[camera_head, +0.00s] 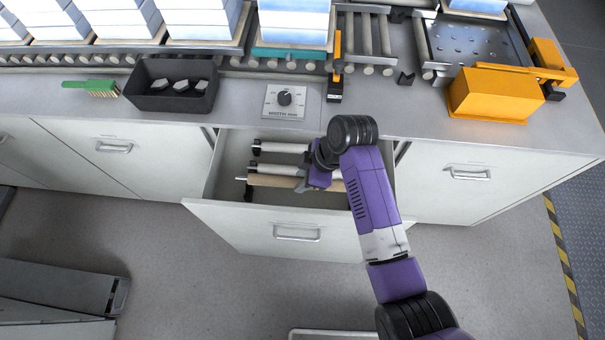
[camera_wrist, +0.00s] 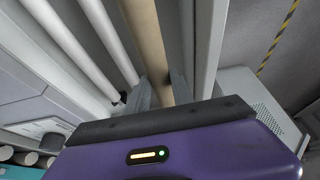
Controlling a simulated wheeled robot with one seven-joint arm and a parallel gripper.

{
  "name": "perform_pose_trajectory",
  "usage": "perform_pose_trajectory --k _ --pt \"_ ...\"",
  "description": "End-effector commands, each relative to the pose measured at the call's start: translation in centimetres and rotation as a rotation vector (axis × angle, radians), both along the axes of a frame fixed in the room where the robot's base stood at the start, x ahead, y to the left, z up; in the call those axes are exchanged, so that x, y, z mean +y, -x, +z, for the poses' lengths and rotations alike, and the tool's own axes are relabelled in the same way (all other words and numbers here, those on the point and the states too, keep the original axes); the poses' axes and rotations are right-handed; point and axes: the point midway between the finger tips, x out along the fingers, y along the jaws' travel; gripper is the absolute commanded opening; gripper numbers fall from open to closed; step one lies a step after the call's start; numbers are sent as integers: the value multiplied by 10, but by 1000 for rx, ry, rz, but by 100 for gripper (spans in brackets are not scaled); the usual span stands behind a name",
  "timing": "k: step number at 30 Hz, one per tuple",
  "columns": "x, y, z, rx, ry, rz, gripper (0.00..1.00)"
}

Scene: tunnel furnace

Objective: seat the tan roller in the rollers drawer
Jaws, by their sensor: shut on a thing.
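The rollers drawer (camera_head: 270,223) stands open below the counter. The tan roller (camera_head: 262,181) lies lengthwise inside the drawer's outline, nearest its front panel, and its left end shows. My gripper (camera_head: 303,186) is shut on the tan roller near its middle, from above. In the wrist view the tan roller (camera_wrist: 148,40) runs between my two fingers (camera_wrist: 160,92). Two pale rollers lie behind it: one far back (camera_head: 283,147) and one close behind (camera_head: 262,169), each with its left end at a dark holder. My arm hides the right ends. I cannot tell whether the tan roller rests in its holders.
A roller conveyor with stacks runs behind. Closed drawers flank the open one.

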Motion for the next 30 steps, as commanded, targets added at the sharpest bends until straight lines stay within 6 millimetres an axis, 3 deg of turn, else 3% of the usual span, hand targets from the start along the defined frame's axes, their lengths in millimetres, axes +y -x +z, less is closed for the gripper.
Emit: perform_pose_trajectory --k 30 --pt "0 0 -68 -2 0 0 0"
